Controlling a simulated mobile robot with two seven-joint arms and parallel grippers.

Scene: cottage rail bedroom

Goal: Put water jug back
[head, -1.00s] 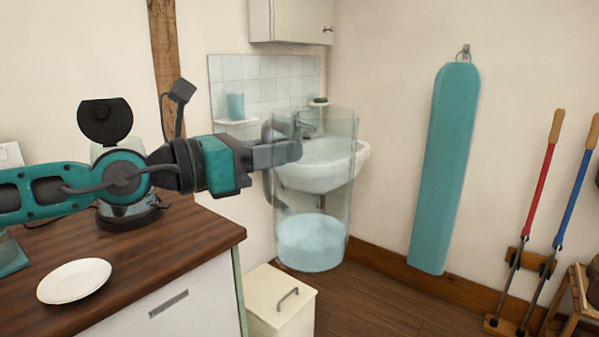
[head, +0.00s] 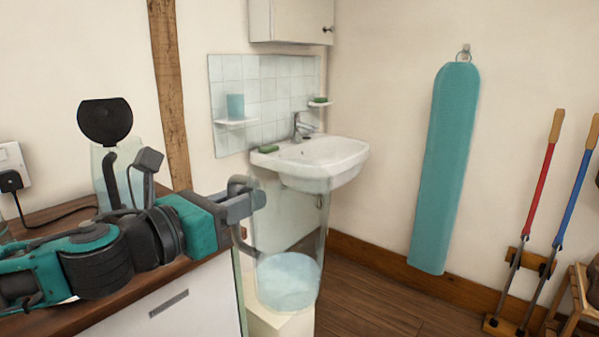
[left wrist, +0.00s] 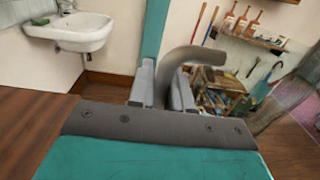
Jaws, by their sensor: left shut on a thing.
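The water jug (head: 287,283) is clear, with pale water in its bottom and a grey handle. It is in the middle of the head view, held upright in the air beyond the counter's right end. My left gripper (head: 255,201) is shut on the jug's handle; in the left wrist view the gripper (left wrist: 163,88) has its fingers at the grey curved handle (left wrist: 200,52). The clear jug wall is hard to make out in the wrist view. My right gripper is not in view.
A dark wooden counter (head: 215,268) lies left, partly under my arm, with a glass-bodied appliance (head: 105,165) on it. A cream bin (head: 265,322) stands below the jug. A white sink (head: 325,158) is behind. A teal ironing board (head: 446,165) hangs on the right wall.

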